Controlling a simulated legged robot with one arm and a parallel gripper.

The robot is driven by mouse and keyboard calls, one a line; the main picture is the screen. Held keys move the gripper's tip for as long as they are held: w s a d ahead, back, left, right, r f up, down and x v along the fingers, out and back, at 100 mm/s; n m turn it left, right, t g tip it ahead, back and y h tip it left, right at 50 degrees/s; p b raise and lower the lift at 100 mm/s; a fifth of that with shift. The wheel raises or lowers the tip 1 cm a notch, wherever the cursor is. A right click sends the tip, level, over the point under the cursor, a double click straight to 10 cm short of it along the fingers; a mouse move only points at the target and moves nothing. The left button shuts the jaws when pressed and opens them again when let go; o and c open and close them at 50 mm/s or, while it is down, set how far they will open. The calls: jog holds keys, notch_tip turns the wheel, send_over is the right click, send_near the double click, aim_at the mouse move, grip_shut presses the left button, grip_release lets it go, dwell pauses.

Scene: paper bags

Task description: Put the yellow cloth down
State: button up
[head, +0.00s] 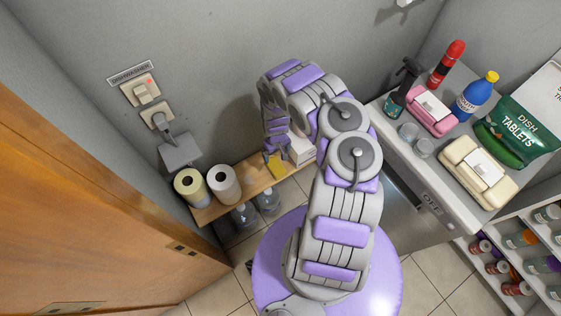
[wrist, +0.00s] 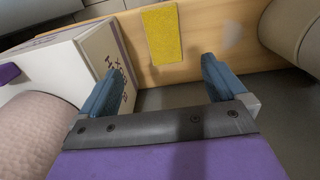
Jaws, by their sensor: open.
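The yellow cloth (head: 277,172) lies flat on a narrow wooden shelf (head: 248,178) against the wall. In the wrist view the cloth (wrist: 161,35) is a yellow strip beyond my fingertips. My gripper (wrist: 160,78) is open, with its two blue fingers apart and nothing between them. In the head view my gripper (head: 278,155) is just above the cloth and partly hides it.
A white box (wrist: 112,68) stands left of the cloth in the wrist view. Two paper rolls (head: 223,184) stand at the shelf's left end in the head view. Clear bottles (head: 268,201) are below. A counter (head: 440,185) with cleaning items is at right.

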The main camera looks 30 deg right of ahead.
jog(key=s+d+r+m+g+h, duration=0.1)
jog(key=d+r, duration=0.2)
jog(key=r, duration=1.1)
jog(key=s+d+r+m+h, duration=0.1)
jog(key=s+d+r+h, duration=0.1)
jog(key=r, duration=1.2)
jog(key=s+a+r, duration=0.3)
jog(key=r, duration=0.3)
jog(key=s+a+r, duration=0.3)
jog(key=s+r, duration=0.1)
jog(key=r, duration=0.3)
jog(key=s+a+r+y, duration=0.1)
jog(key=s+a+r, duration=0.2)
jog(key=s, duration=0.4)
jog(key=s+a+r+n+y, duration=0.1)
jog(key=s+a+r, duration=0.3)
jog(key=s+a, duration=0.2)
jog(key=s+a+r+y, duration=0.1)
jog(key=s+a+r, duration=0.2)
jog(key=s, duration=0.6)
jog(key=shift+a+r+n+g, duration=0.25)
jog(key=shift+a+n+g, duration=0.05)
jog(key=shift+a, duration=0.65)
